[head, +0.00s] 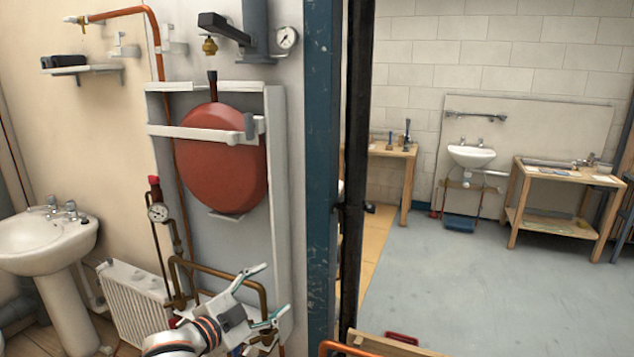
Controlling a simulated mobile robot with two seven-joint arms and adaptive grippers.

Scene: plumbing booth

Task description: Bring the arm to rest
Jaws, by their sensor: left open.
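My left gripper (275,289) is at the bottom of the head view, in front of the lower edge of the grey panel and its copper pipes. Its two pale fingers are spread apart, and nothing shows between them. My left arm (172,346) comes up from the bottom edge. My right gripper is not in view.
A red vessel (220,158) hangs on the grey panel (235,245) behind a white bar. A pedestal basin (45,240) and a radiator (135,305) stand left. A blue post (320,180) divides the view. Open floor (450,285) reaches the workbench (565,180) and the wall basin (471,156).

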